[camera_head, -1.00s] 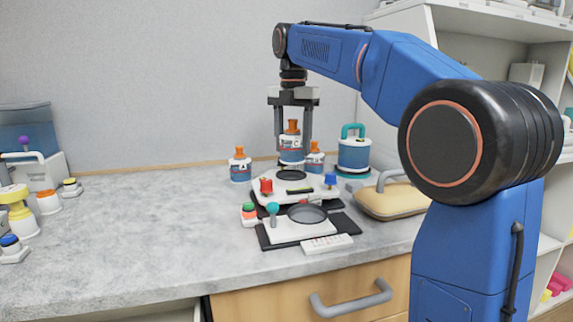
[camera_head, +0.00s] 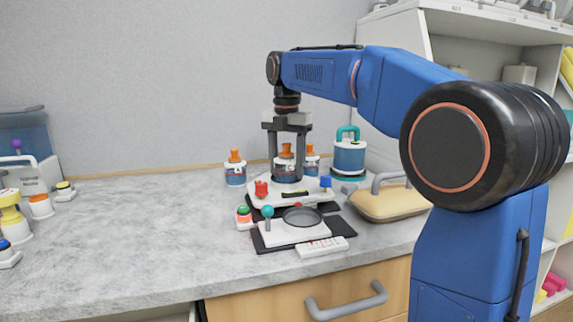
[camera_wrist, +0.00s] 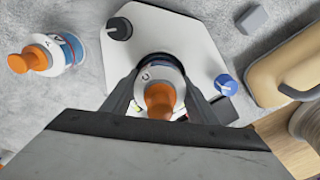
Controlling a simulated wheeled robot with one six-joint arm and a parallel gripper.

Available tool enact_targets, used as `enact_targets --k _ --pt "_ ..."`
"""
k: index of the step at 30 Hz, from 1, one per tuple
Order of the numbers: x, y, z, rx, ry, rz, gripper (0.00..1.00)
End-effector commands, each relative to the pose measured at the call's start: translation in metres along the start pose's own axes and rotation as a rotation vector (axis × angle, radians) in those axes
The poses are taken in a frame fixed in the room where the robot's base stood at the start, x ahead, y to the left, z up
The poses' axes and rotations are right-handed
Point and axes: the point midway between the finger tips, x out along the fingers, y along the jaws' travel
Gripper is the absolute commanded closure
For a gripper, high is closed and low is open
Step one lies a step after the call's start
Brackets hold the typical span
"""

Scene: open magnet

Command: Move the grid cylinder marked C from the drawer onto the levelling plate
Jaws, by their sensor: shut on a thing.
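The grid cylinder C (camera_head: 286,166), white and blue with an orange knob, is upright between the fingers of my gripper (camera_head: 289,178). My gripper is shut on it. In the wrist view, the cylinder (camera_wrist: 157,76) shows from above between both fingers (camera_wrist: 163,100). It is over the round spot of the white levelling plate (camera_head: 262,198), which has red and blue knobs; the plate also fills the wrist view's middle (camera_wrist: 175,30). The cylinder's base looks at or just above the plate; contact is hard to tell. The wooden drawer front (camera_head: 250,309) is below the counter.
Cylinder A (camera_head: 235,175) stands left of the plate, another similar cylinder (camera_head: 312,162) behind right. A teal-handled canister (camera_head: 349,158) and a beige handled pad (camera_head: 385,203) are at right. A white device with a dark disc (camera_head: 290,232) is in front.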

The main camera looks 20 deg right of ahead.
Motion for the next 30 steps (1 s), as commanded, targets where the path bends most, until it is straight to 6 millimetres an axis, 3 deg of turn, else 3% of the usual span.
enact_targets --k 1,2,3,4,17,30 --pt "0.001 0.0 0.0 0.0 0.0 0.001 0.78" --pt "0.001 0.0 0.0 0.0 0.0 0.0 0.4" --pt "0.001 0.0 0.0 0.0 0.0 0.0 0.3" --pt "0.001 0.0 0.0 0.0 0.0 0.0 0.28" --pt "-0.009 0.001 0.001 0.0 -0.002 0.002 0.28" --pt "-0.088 0.001 0.001 0.0 -0.001 0.002 0.28"
